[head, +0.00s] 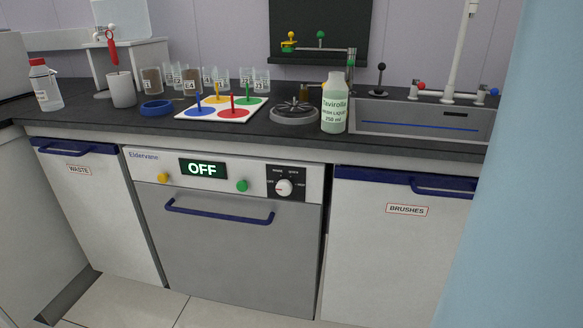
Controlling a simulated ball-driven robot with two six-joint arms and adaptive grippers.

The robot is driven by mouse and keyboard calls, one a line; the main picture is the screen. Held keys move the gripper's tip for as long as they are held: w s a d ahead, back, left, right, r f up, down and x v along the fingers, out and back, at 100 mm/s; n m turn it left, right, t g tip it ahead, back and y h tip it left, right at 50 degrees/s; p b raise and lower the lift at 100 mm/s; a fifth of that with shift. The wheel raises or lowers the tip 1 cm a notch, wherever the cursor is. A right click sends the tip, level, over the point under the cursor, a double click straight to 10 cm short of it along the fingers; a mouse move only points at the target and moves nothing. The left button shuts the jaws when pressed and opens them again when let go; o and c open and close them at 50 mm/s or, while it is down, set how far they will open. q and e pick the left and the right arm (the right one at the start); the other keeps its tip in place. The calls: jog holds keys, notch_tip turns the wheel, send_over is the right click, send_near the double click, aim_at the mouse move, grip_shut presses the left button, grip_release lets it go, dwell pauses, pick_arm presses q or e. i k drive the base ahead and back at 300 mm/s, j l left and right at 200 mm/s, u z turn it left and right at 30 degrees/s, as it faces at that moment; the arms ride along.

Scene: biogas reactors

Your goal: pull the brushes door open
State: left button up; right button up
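The brushes door (382,255) is a white cabinet door under the counter at the right in the head view. It carries a red-framed label (407,210) reading BRUSHES. A dark blue strip with a handle (444,189) runs along its top edge. The door looks shut, flush with the cabinet front. Its right part is hidden behind a large pale blue surface. Neither of my grippers is in view.
A washer (220,240) marked OFF stands left of the door, with a blue bar handle (219,213). A waste door (100,220) is further left. The counter (290,135) bears a bottle (334,105), glassware and a sink (415,122). A pale blue surface (525,200) blocks the right side.

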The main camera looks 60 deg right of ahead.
aim_at(395, 238)
jog(key=z, duration=2.45)
